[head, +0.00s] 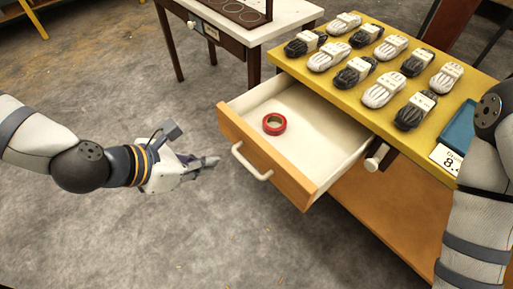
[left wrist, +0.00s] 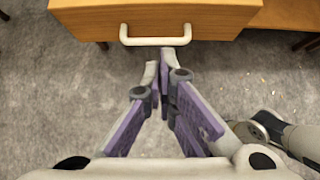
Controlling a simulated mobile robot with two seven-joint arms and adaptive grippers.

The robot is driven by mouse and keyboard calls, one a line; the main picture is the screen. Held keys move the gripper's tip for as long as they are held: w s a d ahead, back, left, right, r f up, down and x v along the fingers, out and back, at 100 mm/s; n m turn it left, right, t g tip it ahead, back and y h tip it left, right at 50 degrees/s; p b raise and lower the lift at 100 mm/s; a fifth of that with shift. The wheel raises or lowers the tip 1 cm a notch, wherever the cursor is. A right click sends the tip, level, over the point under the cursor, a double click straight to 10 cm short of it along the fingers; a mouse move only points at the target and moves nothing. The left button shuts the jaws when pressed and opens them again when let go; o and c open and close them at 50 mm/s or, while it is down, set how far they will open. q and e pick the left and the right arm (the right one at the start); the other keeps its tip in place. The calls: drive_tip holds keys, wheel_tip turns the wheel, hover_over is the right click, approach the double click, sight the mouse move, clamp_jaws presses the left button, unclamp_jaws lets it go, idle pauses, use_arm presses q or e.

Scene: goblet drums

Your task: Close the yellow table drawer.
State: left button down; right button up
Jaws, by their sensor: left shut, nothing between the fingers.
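The yellow table (head: 345,62) stands at the right in the head view. Its drawer (head: 272,160) is pulled out, with an orange-brown front and a white inside. A white bar handle (head: 250,163) is on the drawer front. A red tape roll (head: 274,123) lies in the drawer. My left gripper (head: 214,161) is shut and empty, left of the drawer front and apart from it. In the left wrist view the closed fingertips (left wrist: 163,60) point at the handle (left wrist: 156,40), just short of it in the picture. My right gripper is out of view; only part of that arm shows.
Several black and white bundles (head: 383,90) lie in rows on the yellow tabletop, with a blue tray (head: 458,127) near the right. A white-topped table (head: 240,22) stands behind the drawer. The grey floor (head: 190,235) before the drawer is clear.

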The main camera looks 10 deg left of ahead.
use_arm(q)
drive_tip(key=s+f+b+x, duration=0.1)
drive_tip(key=b+x, duration=0.3)
drive_tip(key=x, duration=0.2)
approach(259, 155)
drive_tip(key=x, duration=0.4)
drive_tip(key=shift+w+d+f, duration=0.1)
drive_tip(key=shift+w+f, duration=0.1)
drive_tip(key=shift+f, duration=0.05)
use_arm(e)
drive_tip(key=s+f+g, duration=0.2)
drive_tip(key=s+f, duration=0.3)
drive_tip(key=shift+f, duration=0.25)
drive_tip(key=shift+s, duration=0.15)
